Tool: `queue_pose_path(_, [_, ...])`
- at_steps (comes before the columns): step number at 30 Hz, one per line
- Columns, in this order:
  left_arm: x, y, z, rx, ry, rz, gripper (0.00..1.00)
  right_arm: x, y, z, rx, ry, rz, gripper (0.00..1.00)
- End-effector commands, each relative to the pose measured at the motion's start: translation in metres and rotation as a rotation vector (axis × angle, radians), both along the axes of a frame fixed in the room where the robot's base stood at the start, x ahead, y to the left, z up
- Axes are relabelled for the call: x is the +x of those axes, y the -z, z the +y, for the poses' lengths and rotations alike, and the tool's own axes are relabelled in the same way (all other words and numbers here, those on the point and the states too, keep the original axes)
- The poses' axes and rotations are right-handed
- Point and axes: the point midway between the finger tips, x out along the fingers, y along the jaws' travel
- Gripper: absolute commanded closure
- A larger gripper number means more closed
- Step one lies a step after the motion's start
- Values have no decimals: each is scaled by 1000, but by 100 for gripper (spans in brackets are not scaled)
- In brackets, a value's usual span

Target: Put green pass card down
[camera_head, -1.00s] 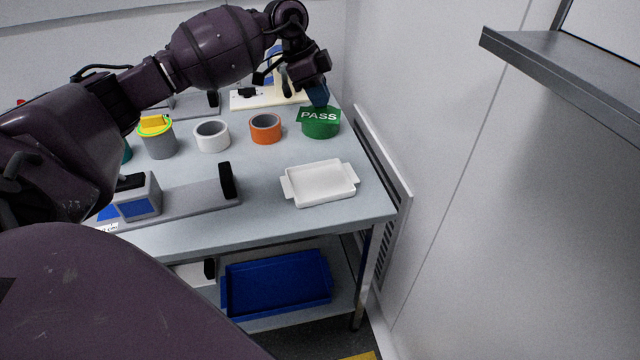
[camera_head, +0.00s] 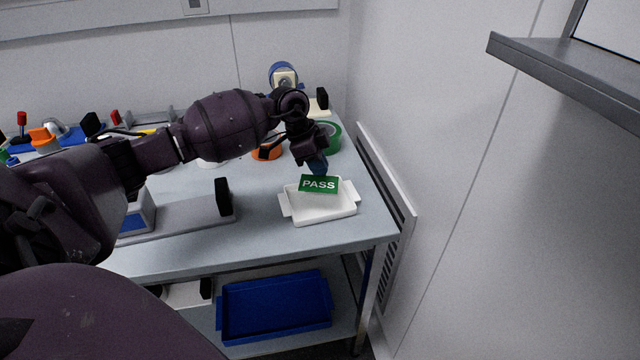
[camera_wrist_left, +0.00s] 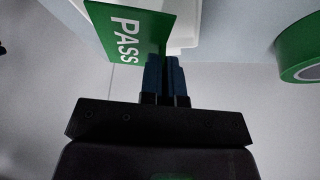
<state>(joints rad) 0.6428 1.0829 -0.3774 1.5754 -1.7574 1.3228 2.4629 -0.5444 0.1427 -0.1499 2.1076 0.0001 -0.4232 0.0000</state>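The green pass card (camera_head: 318,184) with white PASS lettering is over the back part of the white tray (camera_head: 322,208) in the head view. My left gripper (camera_head: 317,168) is at the card's back edge. In the left wrist view the blue fingertips (camera_wrist_left: 165,75) are close together at the edge of the card (camera_wrist_left: 130,30), shut on it. The card hangs tilted; whether its lower edge touches the tray cannot be told. The tray (camera_wrist_left: 185,22) shows partly behind the card. My right gripper is not in view.
A green tape roll (camera_head: 331,137) stands behind the tray, and an orange roll (camera_head: 266,151) stands to its left. A grey device with a black end plate (camera_head: 223,196) lies left of the tray. A wall bounds the table's right side.

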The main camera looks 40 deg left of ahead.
Motion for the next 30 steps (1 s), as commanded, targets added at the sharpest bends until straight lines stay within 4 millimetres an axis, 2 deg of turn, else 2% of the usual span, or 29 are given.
queue_pose_path(12, [-1,56,0,-1,-1,6,100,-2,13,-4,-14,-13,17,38])
queue_pose_path(23, [0,57,0,0,0,1,100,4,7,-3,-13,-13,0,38])
queue_pose_path(28, [0,57,0,0,0,1,75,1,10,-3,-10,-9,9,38])
queue_pose_path(29, [0,57,0,0,0,1,71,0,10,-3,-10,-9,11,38])
queue_pose_path(30, [0,57,0,0,0,1,71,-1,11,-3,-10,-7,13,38])
